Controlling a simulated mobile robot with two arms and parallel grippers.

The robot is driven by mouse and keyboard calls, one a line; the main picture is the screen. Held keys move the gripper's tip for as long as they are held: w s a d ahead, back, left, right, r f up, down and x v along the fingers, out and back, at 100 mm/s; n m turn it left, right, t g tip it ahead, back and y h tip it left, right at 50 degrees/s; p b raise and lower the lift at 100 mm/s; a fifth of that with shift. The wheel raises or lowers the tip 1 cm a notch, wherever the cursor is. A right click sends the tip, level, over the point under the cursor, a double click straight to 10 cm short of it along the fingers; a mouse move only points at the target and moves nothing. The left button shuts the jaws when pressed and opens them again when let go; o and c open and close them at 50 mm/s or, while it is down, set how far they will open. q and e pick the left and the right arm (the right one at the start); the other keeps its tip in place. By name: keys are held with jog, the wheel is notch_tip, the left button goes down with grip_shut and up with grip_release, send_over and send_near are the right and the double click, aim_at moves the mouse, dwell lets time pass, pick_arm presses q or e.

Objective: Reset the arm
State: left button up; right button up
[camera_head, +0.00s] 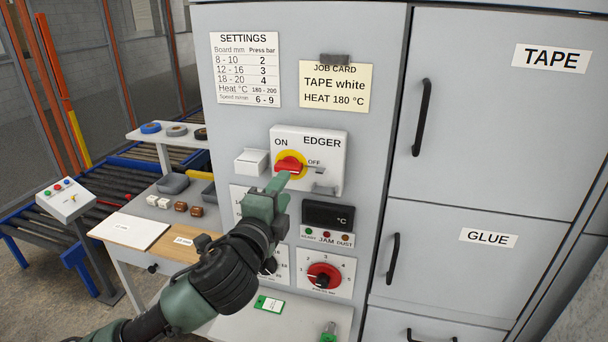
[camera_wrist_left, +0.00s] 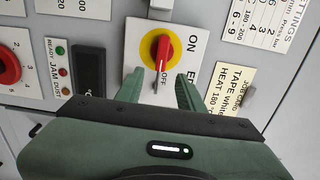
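My left arm reaches in from the bottom left in the head view. Its green gripper (camera_head: 278,182) is in front of the EDGER switch panel (camera_head: 333,146), just below the red rotary switch handle (camera_head: 289,165). In the left wrist view the two fingers (camera_wrist_left: 160,88) are apart with nothing between them. The red handle (camera_wrist_left: 162,52) on its yellow disc shows beyond the fingertips and lies toward the OFF mark. No contact between fingers and handle is clear. My right gripper does not show.
A small display (camera_head: 328,214), a red press-bar dial (camera_head: 323,276) and a low shelf (camera_head: 262,324) lie below the switch. TAPE (camera_head: 488,110) and GLUE (camera_head: 464,262) doors with handles are at right. A worktable (camera_head: 150,256) with blocks and a conveyor stand at left.

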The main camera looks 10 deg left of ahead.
pick_arm(q)
jog(key=s+f+n+g, duration=0.4)
jog(key=s+f+n, duration=0.15)
jog(key=f, duration=0.55)
jog(key=s+f+n+g, duration=0.35)
jog(key=s+f, duration=0.35)
jog(key=f, duration=0.4)
jog(key=s+a+f+n+g, duration=0.1)
jog(key=s+f+n+g, duration=0.3)
jog(key=s+f, duration=0.5)
jog(key=s+a+f+n+g, duration=0.1)
jog(key=s+f+n+g, duration=0.25)
jog(key=s, duration=0.95)
notch_tip(320, 180, down, 32)
jog(key=s+b, duration=0.1)
jog(key=b, duration=0.4)
jog(key=s+a+f+g+b, duration=0.2)
jog(key=s+a+f+b, duration=0.1)
jog(key=s+f, duration=1.3)
notch_tip(320, 180, down, 2)
jog(key=shift+s+f+y, duration=0.2)
jog(key=shift+y, duration=0.1)
